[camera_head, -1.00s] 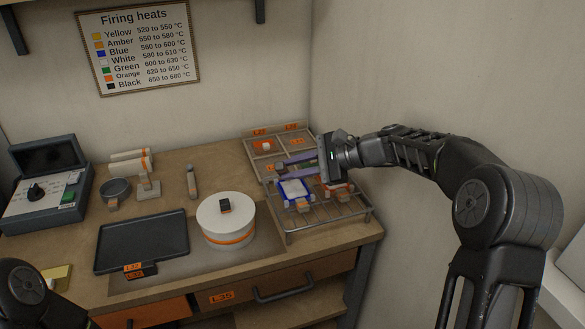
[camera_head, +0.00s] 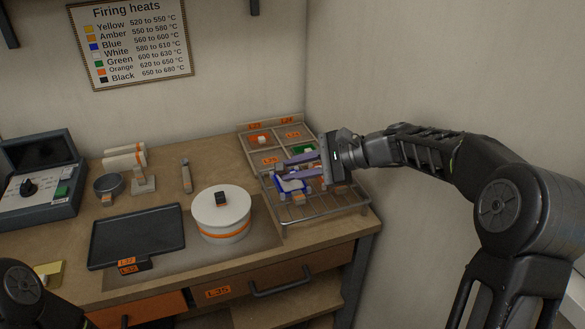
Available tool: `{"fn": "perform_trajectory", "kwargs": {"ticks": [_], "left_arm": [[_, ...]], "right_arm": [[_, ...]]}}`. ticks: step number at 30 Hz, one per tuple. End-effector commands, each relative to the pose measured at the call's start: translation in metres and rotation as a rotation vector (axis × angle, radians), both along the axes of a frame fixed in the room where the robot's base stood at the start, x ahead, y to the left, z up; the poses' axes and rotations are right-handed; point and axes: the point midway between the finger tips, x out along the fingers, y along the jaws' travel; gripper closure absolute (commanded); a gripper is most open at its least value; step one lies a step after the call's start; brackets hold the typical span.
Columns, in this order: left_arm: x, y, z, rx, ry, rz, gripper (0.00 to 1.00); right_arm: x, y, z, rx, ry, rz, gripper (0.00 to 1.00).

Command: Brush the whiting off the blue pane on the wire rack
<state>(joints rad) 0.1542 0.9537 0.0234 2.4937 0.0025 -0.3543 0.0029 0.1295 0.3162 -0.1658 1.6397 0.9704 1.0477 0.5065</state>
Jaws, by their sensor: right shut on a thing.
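The blue pane (camera_head: 291,188) lies on the wire rack (camera_head: 325,208) at the right of the bench. White whiting shows on its top. The far part of the pane is hidden by my right gripper. My right gripper (camera_head: 285,166) comes in from the right, with its purple fingers low over the rack's far side and the pane. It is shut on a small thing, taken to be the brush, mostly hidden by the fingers. I cannot tell whether it touches the pane. My left gripper is out of view; only a dark arm joint shows at the lower left.
A divided tray (camera_head: 240,131) with coloured pieces stands behind the rack. A white round kiln pot (camera_head: 221,222) stands left of the rack, beside a dark tray (camera_head: 138,238). A control box (camera_head: 40,185), bowl (camera_head: 108,186) and rollers (camera_head: 125,157) are further left.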

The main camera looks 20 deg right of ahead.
Motion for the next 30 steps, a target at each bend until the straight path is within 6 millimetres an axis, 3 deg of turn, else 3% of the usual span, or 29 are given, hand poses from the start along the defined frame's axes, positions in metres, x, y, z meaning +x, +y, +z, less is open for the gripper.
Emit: {"fn": "perform_trajectory", "kwargs": {"ticks": [12, 23, 30], "left_arm": [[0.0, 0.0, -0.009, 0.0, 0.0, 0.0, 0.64], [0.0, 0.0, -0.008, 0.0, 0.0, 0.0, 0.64], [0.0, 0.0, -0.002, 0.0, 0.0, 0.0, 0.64]], "right_arm": [[-0.027, -0.002, -0.001, -0.001, 0.003, 0.0, 1.0], [-0.026, -0.002, 0.0, 0.0, 0.003, 0.0, 1.0], [-0.01, -0.001, 0.001, 0.0, 0.003, 0.0, 1.0]]}}
